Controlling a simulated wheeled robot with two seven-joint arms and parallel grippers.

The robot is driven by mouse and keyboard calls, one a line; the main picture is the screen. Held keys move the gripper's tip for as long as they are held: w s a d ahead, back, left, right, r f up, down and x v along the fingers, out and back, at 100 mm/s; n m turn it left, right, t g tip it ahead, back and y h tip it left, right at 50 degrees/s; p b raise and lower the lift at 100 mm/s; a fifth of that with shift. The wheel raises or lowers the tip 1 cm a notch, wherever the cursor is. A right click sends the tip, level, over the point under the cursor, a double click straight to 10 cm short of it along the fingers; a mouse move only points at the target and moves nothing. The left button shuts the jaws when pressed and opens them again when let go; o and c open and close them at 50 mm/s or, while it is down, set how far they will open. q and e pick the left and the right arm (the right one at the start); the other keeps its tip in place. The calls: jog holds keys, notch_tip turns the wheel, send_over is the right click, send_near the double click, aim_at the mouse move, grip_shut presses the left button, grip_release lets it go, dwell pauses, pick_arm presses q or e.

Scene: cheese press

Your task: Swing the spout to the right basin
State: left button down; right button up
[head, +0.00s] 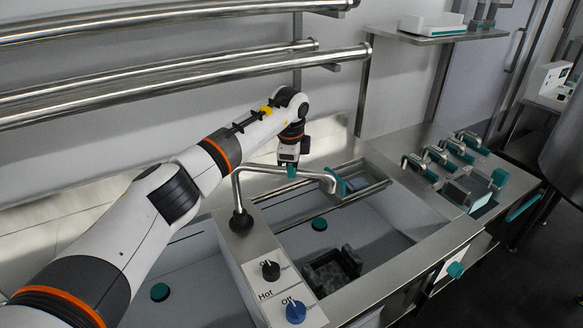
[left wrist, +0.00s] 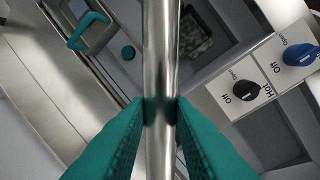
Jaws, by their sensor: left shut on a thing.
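The spout (head: 262,169) is a bent steel pipe rising from a dark base on the divider between two basins. Its arm reaches right, and its end (head: 333,184) hangs over the back part of the right basin (head: 375,225). My left gripper (head: 291,171), with teal fingers, is shut on the horizontal part of the pipe. In the left wrist view the fingers (left wrist: 160,112) press on the spout (left wrist: 160,45) from both sides. The left basin (head: 195,262) is partly hidden by my left arm. My right gripper is not in view.
A steel rack with a teal handle (left wrist: 88,30) lies across the back of the right basin. A dark block (head: 333,270) sits in that basin. The divider carries a black knob (head: 270,270) and a blue knob (head: 295,311). Steel rails (head: 190,75) run along the wall.

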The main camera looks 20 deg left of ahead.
pick_arm(q)
jog(key=shift+w+a+r, duration=0.1)
jog(key=shift+w+r, duration=0.05)
jog(key=c, duration=1.4)
grip_release()
jog(key=shift+o, duration=0.7)
notch_tip(320, 180, up, 12)
jog(key=s+b, duration=0.2)
jog(key=shift+f+b, duration=0.25)
jog(key=shift+b, duration=0.1)
jog(key=shift+s, duration=0.1)
